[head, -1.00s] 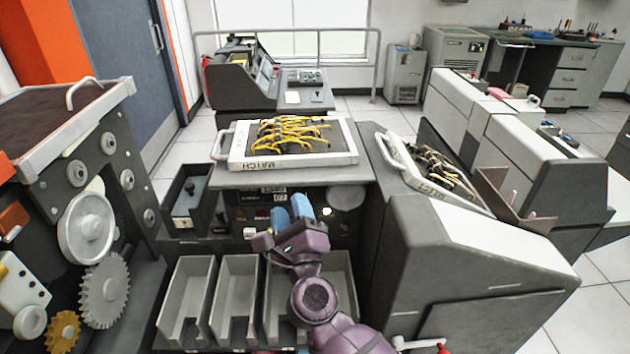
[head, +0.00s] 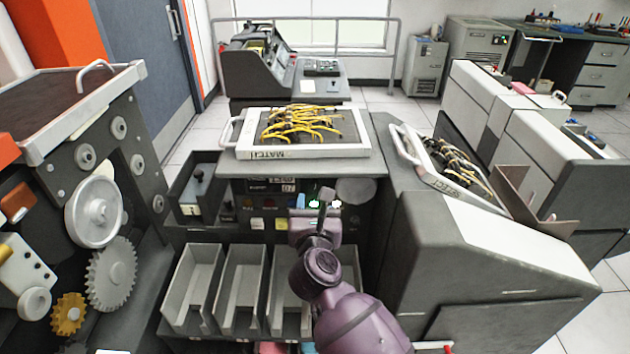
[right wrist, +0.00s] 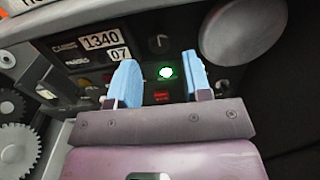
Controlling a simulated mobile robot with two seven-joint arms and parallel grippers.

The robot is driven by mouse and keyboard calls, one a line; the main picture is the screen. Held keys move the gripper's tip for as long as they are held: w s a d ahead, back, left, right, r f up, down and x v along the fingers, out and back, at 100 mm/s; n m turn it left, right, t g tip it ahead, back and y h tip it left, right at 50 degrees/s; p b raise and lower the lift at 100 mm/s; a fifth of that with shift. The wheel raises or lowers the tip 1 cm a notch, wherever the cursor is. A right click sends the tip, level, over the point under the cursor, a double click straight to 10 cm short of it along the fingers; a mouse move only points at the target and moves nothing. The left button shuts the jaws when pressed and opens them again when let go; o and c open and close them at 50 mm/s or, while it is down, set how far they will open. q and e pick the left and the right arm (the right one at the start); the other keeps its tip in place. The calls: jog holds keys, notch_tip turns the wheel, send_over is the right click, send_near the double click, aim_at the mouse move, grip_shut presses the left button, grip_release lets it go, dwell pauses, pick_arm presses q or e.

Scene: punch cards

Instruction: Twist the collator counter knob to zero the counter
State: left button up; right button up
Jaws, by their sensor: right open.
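The collator's dark front panel shows in the right wrist view with a counter (right wrist: 99,41) reading 1340 and a smaller 07 window (right wrist: 119,53). A small dark round knob (right wrist: 158,43) with a pale mark sits right of the counter. My right gripper (right wrist: 160,80) is open, its two blue fingers pointing at the panel either side of a lit green lamp (right wrist: 166,73). The knob is above the lamp, beyond the fingertips, with nothing between the fingers. In the head view my right gripper (head: 315,208) is in front of the panel and hides part of it. My left gripper is not in view.
A large grey disc (right wrist: 240,25) is right of the knob. Grey card pockets (head: 190,290) lie below the panel. A tray marked MATCH (head: 300,153) with yellow wires sits above it. Gears (head: 110,273) stand at left, a sloped cabinet (head: 480,260) at right.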

aim_at(315, 189)
jog(key=shift+w+b, duration=0.35)
jog(key=shift+w, duration=1.8)
jog(key=c, duration=0.7)
